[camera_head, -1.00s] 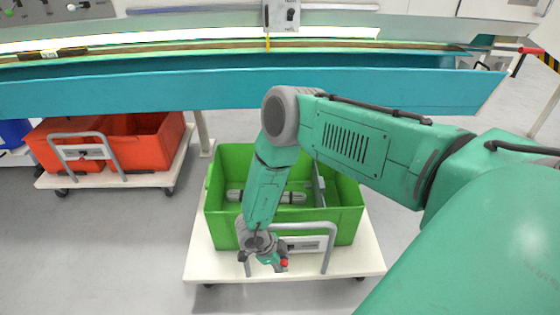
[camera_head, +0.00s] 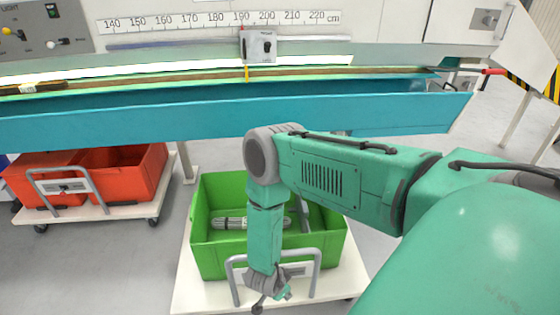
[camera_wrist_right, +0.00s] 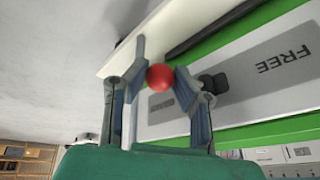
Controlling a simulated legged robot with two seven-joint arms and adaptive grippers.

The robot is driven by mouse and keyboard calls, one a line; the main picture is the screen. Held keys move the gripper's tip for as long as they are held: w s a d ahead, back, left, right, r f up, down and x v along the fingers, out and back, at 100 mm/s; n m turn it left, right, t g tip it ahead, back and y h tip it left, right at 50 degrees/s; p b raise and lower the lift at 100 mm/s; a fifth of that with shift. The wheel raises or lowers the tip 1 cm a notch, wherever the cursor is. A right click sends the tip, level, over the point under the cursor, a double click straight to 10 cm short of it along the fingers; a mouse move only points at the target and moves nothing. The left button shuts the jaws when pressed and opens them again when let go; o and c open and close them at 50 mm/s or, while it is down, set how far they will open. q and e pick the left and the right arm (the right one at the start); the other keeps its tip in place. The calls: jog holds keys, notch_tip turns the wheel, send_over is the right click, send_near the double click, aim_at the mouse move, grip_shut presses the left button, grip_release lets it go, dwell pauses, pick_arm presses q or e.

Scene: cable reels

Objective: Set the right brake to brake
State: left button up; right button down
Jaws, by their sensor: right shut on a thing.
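The red ball knob (camera_wrist_right: 159,77), apparently the brake's handle, sits between the fingertips of my right gripper (camera_wrist_right: 159,73) in the wrist view. The gripper is shut on it. A grey plate (camera_wrist_right: 262,62) beside it reads "FREE", seen upside down. In the head view my right gripper (camera_head: 270,294) is low at the front of the white cart (camera_head: 190,295), by its grey handle frame (camera_head: 234,285). The knob cannot be made out there. My left gripper is not in view.
A green crate (camera_head: 209,258) stands on the cart behind my right gripper. A teal trough (camera_head: 180,120) runs across above it, below a centimetre scale (camera_head: 215,18). Red crates (camera_head: 140,185) on another cart stand at the left.

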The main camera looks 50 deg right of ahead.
jog(key=shift+d, duration=0.1)
dwell(0.4)
jog(key=c, duration=1.3)
grip_release()
jog(key=shift+r, duration=0.25)
jog(key=v, duration=1.1)
jog(key=shift+a+r, duration=0.2)
